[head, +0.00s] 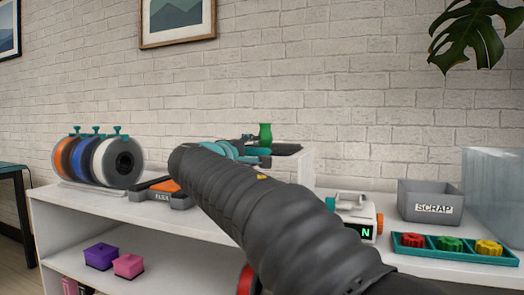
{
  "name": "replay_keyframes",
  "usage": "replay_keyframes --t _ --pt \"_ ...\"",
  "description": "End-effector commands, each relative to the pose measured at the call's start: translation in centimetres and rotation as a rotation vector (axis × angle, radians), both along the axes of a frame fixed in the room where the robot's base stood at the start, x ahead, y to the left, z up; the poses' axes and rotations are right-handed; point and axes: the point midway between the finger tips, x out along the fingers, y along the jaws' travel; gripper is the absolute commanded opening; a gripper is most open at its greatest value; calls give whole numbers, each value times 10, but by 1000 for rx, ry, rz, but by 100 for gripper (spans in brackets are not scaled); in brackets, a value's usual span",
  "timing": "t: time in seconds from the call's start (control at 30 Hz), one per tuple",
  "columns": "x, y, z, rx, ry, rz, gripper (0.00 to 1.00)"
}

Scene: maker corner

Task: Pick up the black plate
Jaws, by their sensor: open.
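A flat dark surface, which looks like the black plate (287,149), lies on top of a white box-shaped unit (309,168) behind my arm. Only its right part shows clearly. A small green vase-shaped piece (265,134) stands at its left, its foot partly hidden. My gripper (264,152) is at the far end of my arm, by the left side of the dark surface. It is open; its fingers are small and partly covered by my arm. I cannot tell whether it touches the plate.
On the white shelf unit stand filament spools (118,163), a labelled dark tray (164,193), a small white device (356,214), a SCRAP bin (430,202), a teal tray of coloured knobs (453,247) and a clear box (492,188). Purple (101,256) and pink (128,265) blocks sit below.

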Motion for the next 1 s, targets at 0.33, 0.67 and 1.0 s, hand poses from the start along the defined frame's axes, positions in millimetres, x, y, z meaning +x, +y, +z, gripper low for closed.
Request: replay_keyframes --t 0.33,0.67,1.0 --pt "0 0 0 0 0 0 0" --pt "-1 0 3 0 -1 0 0" --pt "-1 0 40 2 -4 0 0"
